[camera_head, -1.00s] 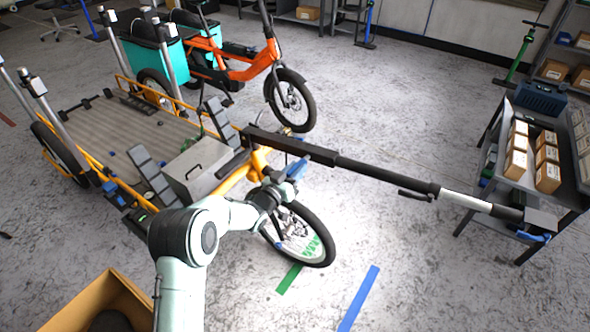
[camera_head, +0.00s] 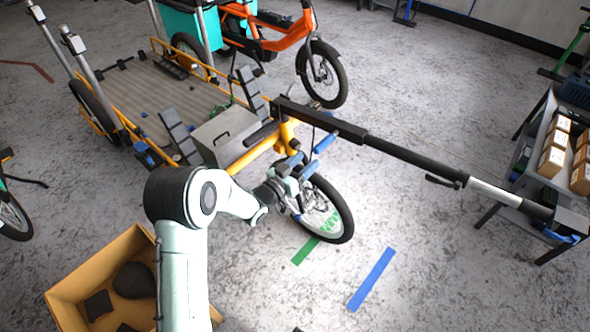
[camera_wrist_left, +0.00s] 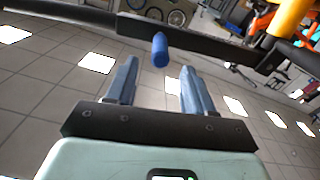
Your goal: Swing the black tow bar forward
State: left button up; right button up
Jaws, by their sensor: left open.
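The black tow bar (camera_head: 400,153) stretches from the yellow cargo bike's front out to the right, with a pale section and an end piece (camera_head: 570,221) near the bench. A blue grip (camera_head: 325,142) sticks out from the bar near the bike. My left gripper (camera_head: 296,163) is open just beside the grip, above the front wheel. In the left wrist view, the bar (camera_wrist_left: 215,44) crosses ahead of the gripper (camera_wrist_left: 160,72). The blue grip (camera_wrist_left: 160,50) lies between the finger lines, just beyond the tips, and is not held. My right gripper is out of view.
The yellow bike's flat bed (camera_head: 185,100) and grey box (camera_head: 225,136) are left of the bar. An orange bike (camera_head: 265,40) stands behind. A bench (camera_head: 520,160) with boxes is at right. An open cardboard box (camera_head: 80,285) is at lower left. Floor at lower right is clear.

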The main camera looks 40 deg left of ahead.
pick_arm(q)
jog(key=s, duration=0.4)
jog(key=shift+s+a, duration=0.1)
jog(key=shift+a, duration=0.05)
jog(key=shift+f, duration=0.1)
